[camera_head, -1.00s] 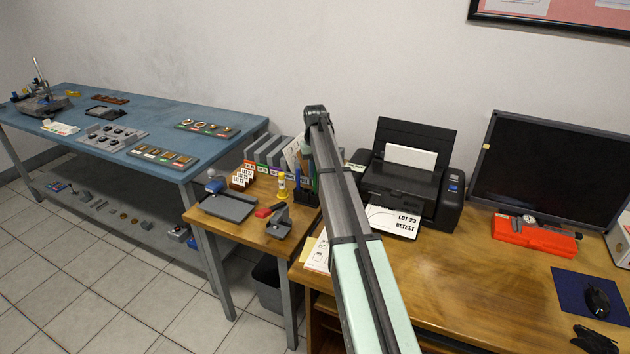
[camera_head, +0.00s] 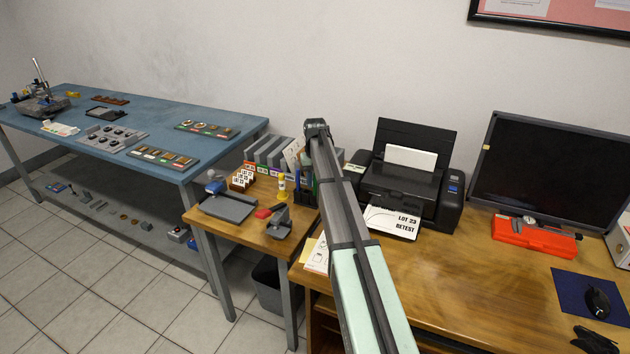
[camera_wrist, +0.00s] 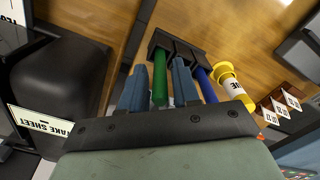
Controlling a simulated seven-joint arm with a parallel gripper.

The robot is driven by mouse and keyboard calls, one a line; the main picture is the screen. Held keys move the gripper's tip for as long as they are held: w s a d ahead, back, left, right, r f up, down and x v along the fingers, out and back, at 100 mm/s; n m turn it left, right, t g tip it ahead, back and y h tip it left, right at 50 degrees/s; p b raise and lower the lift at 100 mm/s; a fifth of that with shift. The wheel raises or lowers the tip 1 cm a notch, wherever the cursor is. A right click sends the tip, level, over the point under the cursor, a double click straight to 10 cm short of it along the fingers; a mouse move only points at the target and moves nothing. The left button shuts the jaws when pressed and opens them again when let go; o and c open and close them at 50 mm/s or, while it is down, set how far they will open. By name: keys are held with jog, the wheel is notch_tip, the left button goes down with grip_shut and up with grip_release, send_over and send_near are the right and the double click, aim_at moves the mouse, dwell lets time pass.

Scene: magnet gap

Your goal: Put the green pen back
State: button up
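In the wrist view the green pen (camera_wrist: 160,82) stands between the two blue-grey fingers of my gripper (camera_wrist: 160,70). A blue pen (camera_wrist: 206,86) stands in the holder beside my right-hand finger.
A yellow glue stick (camera_wrist: 232,86) stands close beside the holder. White labelled cards (camera_wrist: 280,108) stand past it. The printer (camera_head: 408,185) is right of my arm.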

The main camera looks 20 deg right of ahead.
jog(key=shift+o, duration=0.7)
notch_tip(320, 180, up, 12)
jog(key=shift+r, duration=0.2)
jog(key=shift+a+f, duration=0.1)
dwell(0.3)
